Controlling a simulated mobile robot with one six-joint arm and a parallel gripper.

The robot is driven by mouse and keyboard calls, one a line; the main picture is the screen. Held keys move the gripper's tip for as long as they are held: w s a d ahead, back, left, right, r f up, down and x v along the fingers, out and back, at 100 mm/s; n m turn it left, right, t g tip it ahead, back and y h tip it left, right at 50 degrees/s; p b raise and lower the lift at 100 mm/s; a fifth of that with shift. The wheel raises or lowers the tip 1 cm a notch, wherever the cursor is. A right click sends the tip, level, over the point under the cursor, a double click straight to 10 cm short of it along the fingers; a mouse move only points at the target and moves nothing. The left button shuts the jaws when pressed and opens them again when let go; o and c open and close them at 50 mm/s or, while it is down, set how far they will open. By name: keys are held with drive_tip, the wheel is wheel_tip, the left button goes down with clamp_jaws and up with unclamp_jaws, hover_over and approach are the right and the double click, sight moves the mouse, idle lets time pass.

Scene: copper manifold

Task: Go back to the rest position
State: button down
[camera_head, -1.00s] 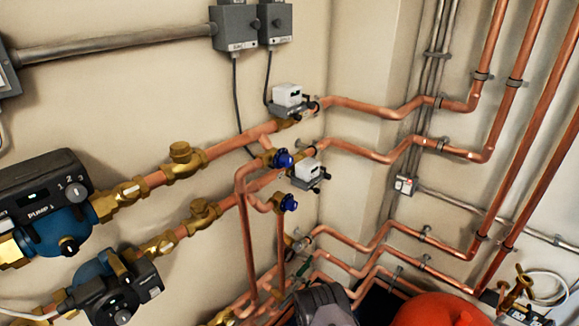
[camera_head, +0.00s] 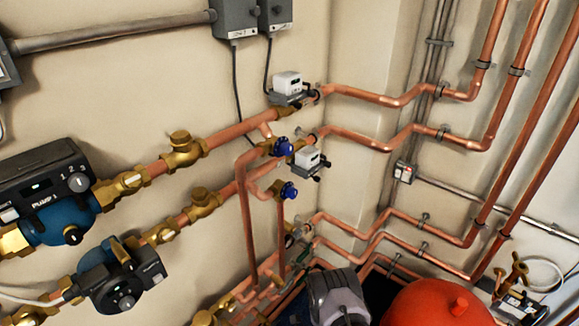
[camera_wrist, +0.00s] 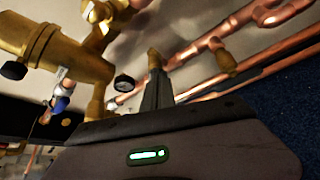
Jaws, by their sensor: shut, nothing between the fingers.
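My gripper (camera_wrist: 158,85) shows in the wrist view as dark fingers closed together, with nothing between them. Its dark body with a green light fills the bottom of that view. Brass fittings (camera_wrist: 75,50) and copper pipes (camera_wrist: 265,20) stand beyond the fingertips; I cannot tell the exact gap to them. In the head view I cannot make out the fingers. The manifold there has two blue pumps (camera_head: 55,222) at left, brass valves (camera_head: 182,150), two blue-handled valves (camera_head: 288,190) and two white-topped actuators (camera_head: 308,158).
Copper pipes (camera_head: 385,145) run along the wall and climb at the right. A red vessel (camera_head: 435,305) stands at bottom right, near a brass valve (camera_head: 515,272). Grey boxes (camera_head: 235,18) hang at the top with cables below. Pipes crowd the lower middle.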

wheel_tip(320, 180, up, 34)
drive_tip(key=w+d+n+g, duration=0.15)
drive_tip(key=n+g, duration=0.35)
drive_tip(key=n, duration=0.8)
drive_tip(key=s+d+r+n+h, duration=0.2)
drive_tip(key=s+d+r+n, duration=0.2)
drive_tip(key=s+r, duration=0.3)
drive_tip(key=s+d+r+n+h, duration=0.2)
drive_tip(key=s+d+r+n, duration=0.15)
drive_tip(key=r, duration=0.55)
drive_tip(key=s+d+r+n+t+h, duration=0.5)
drive_tip(key=s+d, duration=0.5)
drive_tip(key=d, duration=0.2)
drive_tip(key=shift+s+d+h, duration=0.25)
drive_tip(key=shift+s+h, duration=0.05)
drive_tip(key=shift+h, duration=0.1)
